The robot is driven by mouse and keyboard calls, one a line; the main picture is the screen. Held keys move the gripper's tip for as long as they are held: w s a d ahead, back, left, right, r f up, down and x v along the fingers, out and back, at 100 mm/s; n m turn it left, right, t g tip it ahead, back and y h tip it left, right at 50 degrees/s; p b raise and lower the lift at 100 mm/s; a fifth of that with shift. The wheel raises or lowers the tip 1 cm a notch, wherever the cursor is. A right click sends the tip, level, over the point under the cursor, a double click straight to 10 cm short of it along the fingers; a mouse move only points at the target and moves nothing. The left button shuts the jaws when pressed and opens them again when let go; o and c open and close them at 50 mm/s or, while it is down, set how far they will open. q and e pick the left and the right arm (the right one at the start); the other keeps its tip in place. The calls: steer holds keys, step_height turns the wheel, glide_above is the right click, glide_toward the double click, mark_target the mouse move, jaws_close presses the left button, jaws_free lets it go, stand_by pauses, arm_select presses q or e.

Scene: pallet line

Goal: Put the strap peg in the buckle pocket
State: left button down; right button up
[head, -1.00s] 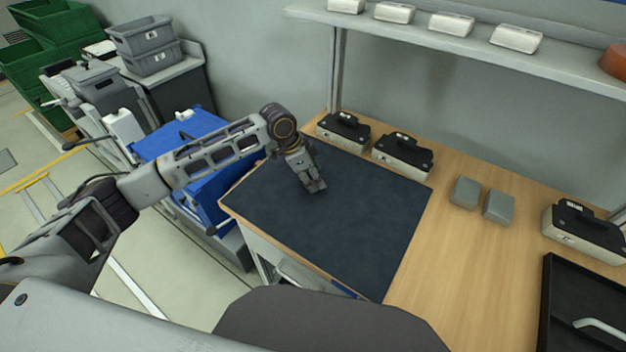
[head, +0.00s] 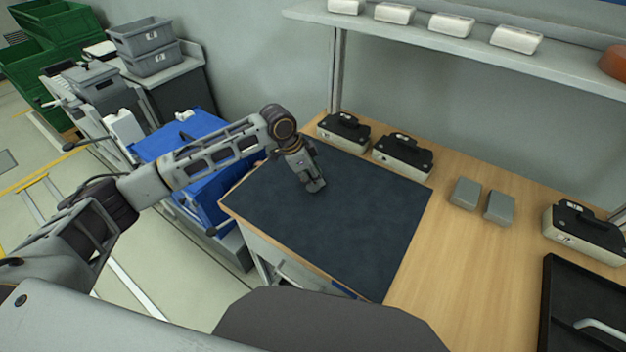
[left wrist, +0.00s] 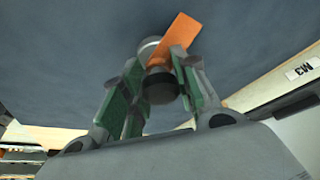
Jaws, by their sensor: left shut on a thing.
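My left gripper (head: 316,186) is low over the dark mat (head: 345,225) on the workbench, pointing down. I take this to be the strap peg. The fingers hide part of it, and the head view does not show it clearly. I cannot tell whether it touches the mat. No buckle pocket can be made out in either view. My right gripper is not in view.
Two black-topped cases (head: 403,155) stand along the mat's back edge. Two grey blocks (head: 466,193), another case (head: 585,232) and a black tray (head: 560,330) are to the right. A shelf (head: 455,48) hangs above. A blue box (head: 165,140) stands left of the bench. The mat is otherwise clear.

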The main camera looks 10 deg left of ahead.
arm_select(q)
steer(key=shift+r, duration=0.1)
steer(key=shift+r, duration=4.95)
steer(key=shift+a+f, duration=0.1)
